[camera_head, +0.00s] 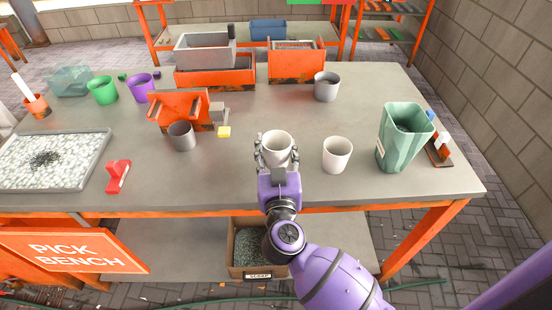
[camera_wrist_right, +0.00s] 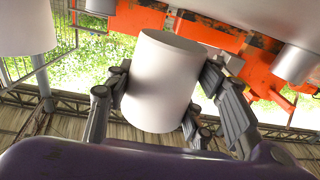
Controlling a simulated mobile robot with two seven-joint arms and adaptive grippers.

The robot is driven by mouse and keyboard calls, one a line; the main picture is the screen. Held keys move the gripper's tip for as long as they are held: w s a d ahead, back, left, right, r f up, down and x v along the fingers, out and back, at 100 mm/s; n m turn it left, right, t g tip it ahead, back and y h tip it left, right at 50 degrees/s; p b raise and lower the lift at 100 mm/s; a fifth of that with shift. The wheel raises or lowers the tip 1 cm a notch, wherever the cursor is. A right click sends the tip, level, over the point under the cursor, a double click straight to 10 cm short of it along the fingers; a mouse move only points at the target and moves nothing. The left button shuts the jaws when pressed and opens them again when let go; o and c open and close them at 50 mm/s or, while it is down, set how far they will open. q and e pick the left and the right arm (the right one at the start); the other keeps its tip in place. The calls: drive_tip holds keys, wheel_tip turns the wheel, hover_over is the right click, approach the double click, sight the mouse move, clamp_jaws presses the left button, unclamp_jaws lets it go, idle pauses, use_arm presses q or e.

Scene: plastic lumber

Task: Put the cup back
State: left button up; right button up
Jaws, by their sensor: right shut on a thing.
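My right gripper (camera_head: 275,153) is shut on a white cup (camera_head: 278,146), its fingers on either side of the cup's wall. In the right wrist view the held cup (camera_wrist_right: 160,82) fills the middle, between the dark fingers of my right gripper (camera_wrist_right: 165,105). The cup's open mouth faces up in the head view. It is over the front middle of the bench (camera_head: 235,180); I cannot tell whether its base touches the top. A second white cup (camera_head: 337,154) stands upright just to the right. My left gripper is not in view.
A grey cup (camera_head: 181,136) stands left, beside an orange holder (camera_head: 180,110). Another grey cup (camera_head: 327,86) stands behind. A green bin (camera_head: 400,145) stands right. Green (camera_head: 102,90) and purple (camera_head: 141,88) cups, a pebble tray (camera_head: 95,165) and a red tool (camera_head: 118,176) are left.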

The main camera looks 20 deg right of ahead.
sight(277, 159)
wheel_tip(277, 159, down, 4)
drive_tip(key=shift+w+r+b, duration=0.1)
drive_tip(key=shift+r+b, duration=0.05)
drive_tip(key=shift+b, duration=0.45)
drive_tip(key=shift+r, duration=0.2)
drive_tip(key=shift+f, duration=0.2)
drive_tip(key=o, duration=1)
drive_tip(key=shift+c, duration=0.2)
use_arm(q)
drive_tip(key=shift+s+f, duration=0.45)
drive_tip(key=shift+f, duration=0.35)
use_arm(e)
drive_tip(key=shift+o, duration=1.1)
drive_tip(key=shift+r, duration=0.1)
